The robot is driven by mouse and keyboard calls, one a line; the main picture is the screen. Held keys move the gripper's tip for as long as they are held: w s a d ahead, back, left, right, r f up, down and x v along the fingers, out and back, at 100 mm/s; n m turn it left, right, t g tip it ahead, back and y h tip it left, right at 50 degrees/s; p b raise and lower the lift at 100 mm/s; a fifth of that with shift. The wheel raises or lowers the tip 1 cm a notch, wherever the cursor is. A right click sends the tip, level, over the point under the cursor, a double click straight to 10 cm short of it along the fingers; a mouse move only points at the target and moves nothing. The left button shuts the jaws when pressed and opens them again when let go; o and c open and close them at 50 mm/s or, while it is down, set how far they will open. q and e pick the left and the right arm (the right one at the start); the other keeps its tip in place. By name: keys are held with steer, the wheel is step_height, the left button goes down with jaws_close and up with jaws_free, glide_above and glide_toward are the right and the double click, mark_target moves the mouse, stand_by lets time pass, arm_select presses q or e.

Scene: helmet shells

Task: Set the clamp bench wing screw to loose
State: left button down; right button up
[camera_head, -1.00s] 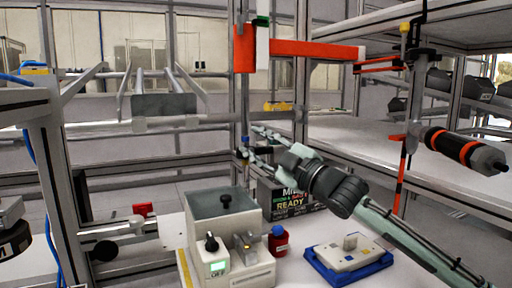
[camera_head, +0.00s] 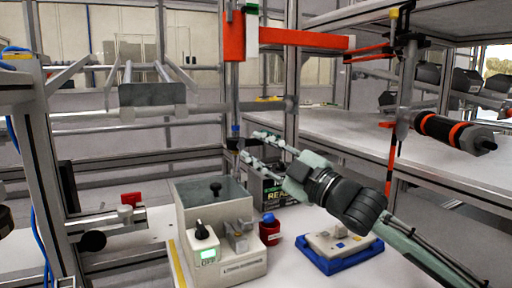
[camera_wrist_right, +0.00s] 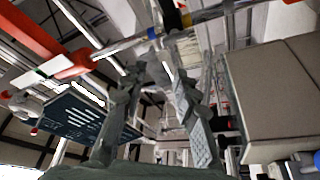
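My right gripper (camera_head: 258,148) is open and empty, in mid-air behind the grey box unit and in front of the upright post. Its two spread fingers also show in the right wrist view (camera_wrist_right: 155,105), with nothing between them. At the left of the head view a silver clamp-like bar (camera_head: 118,221) carries a black round knob (camera_head: 92,241) and a red piece (camera_head: 131,198). I cannot tell for sure which part is the wing screw, or whether it is loose. My right gripper is well apart from this bar. My left gripper is not clearly in view.
The grey box unit (camera_head: 250,263) with a black dial and lit display stands on the white table. A red bottle (camera_head: 269,232) and blue tray (camera_head: 330,262) are right of it. A dark sign (camera_head: 287,190) stands behind. An orange beam (camera_head: 300,38) hangs overhead.

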steer(key=shift+s+d+f, duration=0.25)
steer(key=shift+s, duration=0.3)
steer(key=shift+s+d+f, duration=0.2)
steer(key=shift+s+f, duration=0.05)
steer(key=shift+s, duration=0.25)
